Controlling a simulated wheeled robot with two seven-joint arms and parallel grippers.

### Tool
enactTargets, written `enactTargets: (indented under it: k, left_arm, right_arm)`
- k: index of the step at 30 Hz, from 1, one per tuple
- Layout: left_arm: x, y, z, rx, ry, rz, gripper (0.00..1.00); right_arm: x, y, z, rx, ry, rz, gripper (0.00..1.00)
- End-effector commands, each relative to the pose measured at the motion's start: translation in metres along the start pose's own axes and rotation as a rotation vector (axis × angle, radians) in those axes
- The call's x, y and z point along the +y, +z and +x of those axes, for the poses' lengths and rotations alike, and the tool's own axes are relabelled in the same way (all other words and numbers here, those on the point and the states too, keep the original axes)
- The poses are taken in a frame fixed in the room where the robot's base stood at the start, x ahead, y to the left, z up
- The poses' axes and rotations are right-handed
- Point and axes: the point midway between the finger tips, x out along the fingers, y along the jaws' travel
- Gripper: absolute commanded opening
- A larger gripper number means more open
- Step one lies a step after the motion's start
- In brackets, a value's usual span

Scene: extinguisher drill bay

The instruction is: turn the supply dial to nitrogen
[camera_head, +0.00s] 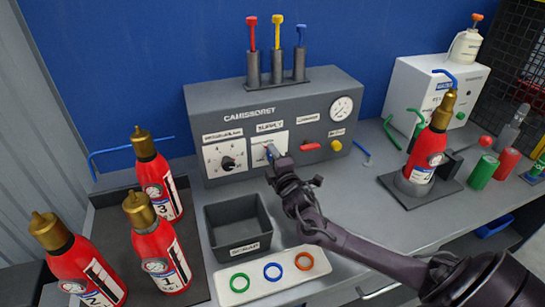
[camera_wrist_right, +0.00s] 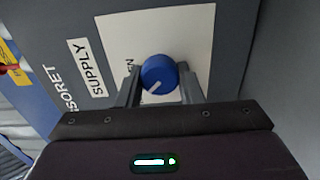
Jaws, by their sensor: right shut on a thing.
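The supply dial is a blue round knob with a white pointer line, on a white plate under the label SUPPLY. In the right wrist view the dial (camera_wrist_right: 158,75) sits between the two fingers of my right gripper (camera_wrist_right: 160,85), which is shut on it. The pointer line slants toward the lower left of that view. Most of the plate's lettering is hidden by the fingers. In the head view my right gripper (camera_head: 275,163) reaches the supply plate (camera_head: 267,141) on the grey console (camera_head: 210,105) and covers most of the dial. My left gripper is not in view.
A black dial (camera_head: 228,163) is left of the supply plate; a red knob (camera_head: 311,146), yellow knob (camera_head: 336,145) and gauge (camera_head: 342,109) are right. An open bin (camera_head: 240,250) and ring tray (camera_head: 237,290) stand in front. Red extinguishers (camera_head: 160,180) crowd the left.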

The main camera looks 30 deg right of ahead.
Motion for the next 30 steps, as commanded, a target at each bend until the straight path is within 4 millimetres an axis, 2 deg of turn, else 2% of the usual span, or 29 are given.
enactTargets:
  k: [4, 5, 9, 20, 30]
  left_arm:
    - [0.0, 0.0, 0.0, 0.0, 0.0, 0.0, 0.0]
    - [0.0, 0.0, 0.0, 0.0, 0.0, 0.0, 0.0]
    - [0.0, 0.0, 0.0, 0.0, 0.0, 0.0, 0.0]
    - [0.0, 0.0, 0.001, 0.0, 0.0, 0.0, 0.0]
    - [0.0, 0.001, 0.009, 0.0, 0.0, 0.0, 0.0]
  right_arm:
    - [-0.001, 0.001, 0.0, -0.004, -0.002, 0.001, 0.11]
    - [-0.001, 0.001, 0.0, -0.004, -0.002, 0.001, 0.37]
    - [-0.001, 0.001, 0.0, -0.003, -0.001, 0.001, 0.55]
    - [-0.002, 0.0, -0.006, 0.0, -0.002, -0.001, 0.55]
    - [-0.003, 0.001, -0.058, 0.0, -0.004, 0.0, 0.55]
